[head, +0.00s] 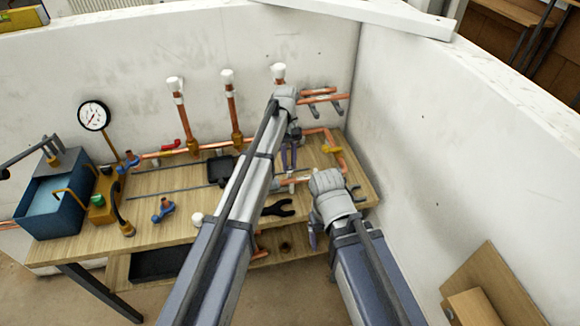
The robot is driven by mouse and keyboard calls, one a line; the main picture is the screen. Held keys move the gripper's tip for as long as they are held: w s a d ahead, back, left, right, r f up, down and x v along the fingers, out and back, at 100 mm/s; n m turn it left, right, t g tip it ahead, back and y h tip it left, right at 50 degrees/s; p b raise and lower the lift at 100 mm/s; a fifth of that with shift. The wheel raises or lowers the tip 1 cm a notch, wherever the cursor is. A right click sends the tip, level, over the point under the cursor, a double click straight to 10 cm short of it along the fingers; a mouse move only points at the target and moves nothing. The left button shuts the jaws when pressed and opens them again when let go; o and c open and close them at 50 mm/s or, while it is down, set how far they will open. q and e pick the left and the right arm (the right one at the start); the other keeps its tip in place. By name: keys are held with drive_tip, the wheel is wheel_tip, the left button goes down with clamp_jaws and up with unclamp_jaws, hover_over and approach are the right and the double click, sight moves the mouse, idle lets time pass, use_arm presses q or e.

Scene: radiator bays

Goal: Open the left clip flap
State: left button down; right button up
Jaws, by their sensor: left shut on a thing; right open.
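My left gripper (289,158) points down over the back right of the wooden bench. Its fingers are closed together on something too small and covered to make out, close to a short copper pipe (294,181). I cannot clearly pick out the left clip flap. Two dark grey clip-like pieces (338,108) show on the wall below short copper pipes (318,91), just right of my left wrist. My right gripper (313,238) is low at the bench's front right, mostly hidden behind its own wrist; it is open.
The wooden bench (180,222) carries a blue tank (48,208), a pressure gauge (94,116), a blue valve (163,209), a black tray (220,169) and a black forked tool (278,208). White-capped copper risers (231,105) stand along the back wall. A side wall (440,150) closes the right.

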use_arm(q)
drive_tip(key=shift+w+g, duration=0.25)
drive_tip(key=shift+g, duration=0.15)
drive_tip(key=c, duration=0.7)
unclamp_jaws()
drive_tip(key=shift+r, duration=0.15)
wheel_tip(320, 180, up, 10)
drive_tip(key=p, duration=0.9)
drive_tip(key=shift+p, duration=0.4)
drive_tip(key=shift+f, duration=0.2)
